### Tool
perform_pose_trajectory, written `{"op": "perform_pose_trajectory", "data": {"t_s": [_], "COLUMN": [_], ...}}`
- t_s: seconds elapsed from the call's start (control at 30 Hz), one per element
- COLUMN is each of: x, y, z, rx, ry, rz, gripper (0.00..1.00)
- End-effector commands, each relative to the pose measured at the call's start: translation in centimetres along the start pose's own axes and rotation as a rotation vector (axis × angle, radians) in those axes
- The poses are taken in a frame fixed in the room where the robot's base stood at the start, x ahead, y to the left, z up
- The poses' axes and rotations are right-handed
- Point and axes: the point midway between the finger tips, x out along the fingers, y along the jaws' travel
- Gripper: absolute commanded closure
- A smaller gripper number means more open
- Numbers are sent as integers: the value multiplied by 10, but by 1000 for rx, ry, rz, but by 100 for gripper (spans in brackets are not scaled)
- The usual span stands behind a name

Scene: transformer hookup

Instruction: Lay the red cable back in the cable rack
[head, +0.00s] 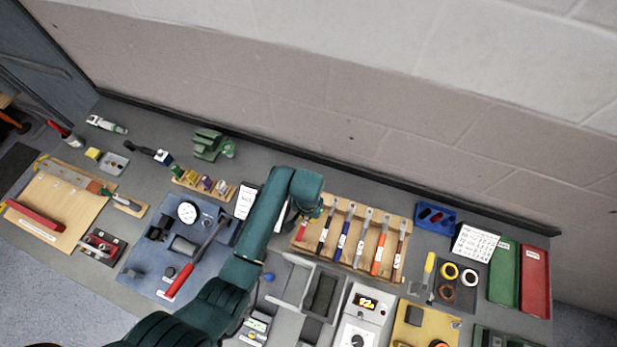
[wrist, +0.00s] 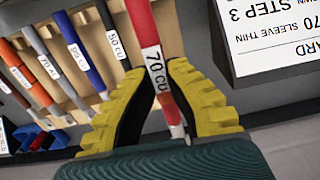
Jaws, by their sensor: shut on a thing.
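The red cable (wrist: 143,22) has a white sleeve marked "70 CU". My gripper (wrist: 162,75) has its yellow fingers shut on it in the wrist view. The cable rack (head: 342,263) is a wooden board with several upright slots at centre right in the head view. The red end of the cable (head: 302,230) shows at the rack's left end. My arm hides the fingers in the head view. Whether the cable rests in its slot or hangs above it, I cannot tell.
Beside the red cable stand a black cable (wrist: 108,35) marked "50 CU", a blue cable (wrist: 80,50) and several others. A white step card (wrist: 270,40) is close on the right in the wrist view. A grey fixture (head: 290,280) stands in front of the rack.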

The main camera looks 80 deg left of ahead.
Motion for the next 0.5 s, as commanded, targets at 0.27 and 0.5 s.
{"op": "perform_pose_trajectory", "data": {"t_s": [0.27,0.5], "x": [9,36], "y": [1,2], "z": [3,3], "rx": [2,2], "ry": [0,0], "rz": [-33,-33], "gripper": [100,100]}}
